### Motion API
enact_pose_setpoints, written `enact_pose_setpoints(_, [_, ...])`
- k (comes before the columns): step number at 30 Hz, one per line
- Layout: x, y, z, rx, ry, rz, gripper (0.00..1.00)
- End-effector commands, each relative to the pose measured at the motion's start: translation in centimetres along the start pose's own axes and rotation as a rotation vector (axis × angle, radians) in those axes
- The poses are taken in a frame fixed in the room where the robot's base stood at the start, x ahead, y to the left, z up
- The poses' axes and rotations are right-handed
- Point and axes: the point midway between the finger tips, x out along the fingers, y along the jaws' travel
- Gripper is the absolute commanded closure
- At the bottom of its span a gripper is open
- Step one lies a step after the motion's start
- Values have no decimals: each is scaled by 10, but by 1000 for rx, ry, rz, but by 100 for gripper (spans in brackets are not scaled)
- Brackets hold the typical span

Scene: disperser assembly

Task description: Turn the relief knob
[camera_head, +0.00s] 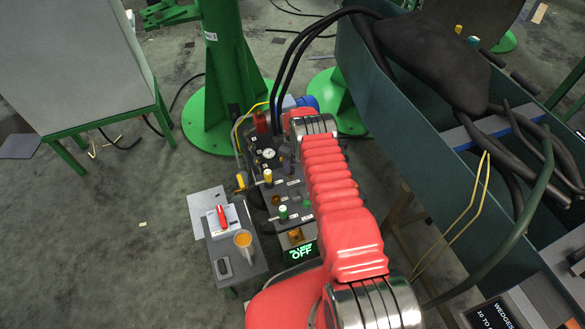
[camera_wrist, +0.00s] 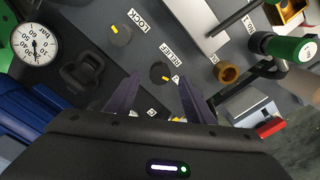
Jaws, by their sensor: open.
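The relief knob (camera_wrist: 161,73) is a dark round knob with a yellow mark, beside the printed word RELIEF on the grey panel (camera_wrist: 205,78). It shows near the middle of the wrist view. My gripper (camera_wrist: 160,80) is open, with its two dark purple fingers apart on either side of the knob in the picture. Nothing shows between the fingers but the knob and panel, and I cannot tell whether they touch the knob. In the head view my red arm covers much of the panel, and I cannot make out the relief knob there.
A similar knob (camera_wrist: 120,35) sits by the word LOCK. A white gauge (camera_wrist: 35,44), a dark bracket (camera_wrist: 88,73), a brass fitting (camera_wrist: 228,73) and a green-handled valve (camera_wrist: 287,47) surround the area. A green pillar (camera_head: 225,65) stands behind the panel.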

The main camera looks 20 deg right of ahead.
Motion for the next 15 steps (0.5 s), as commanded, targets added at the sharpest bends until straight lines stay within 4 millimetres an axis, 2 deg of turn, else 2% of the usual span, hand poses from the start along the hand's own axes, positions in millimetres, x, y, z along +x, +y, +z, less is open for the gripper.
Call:
enact_pose_setpoints(9, [30, 0, 0, 0, -1, -1, 52])
enact_pose_setpoints(15, [40, 0, 0, 0, 0, 0, 52])
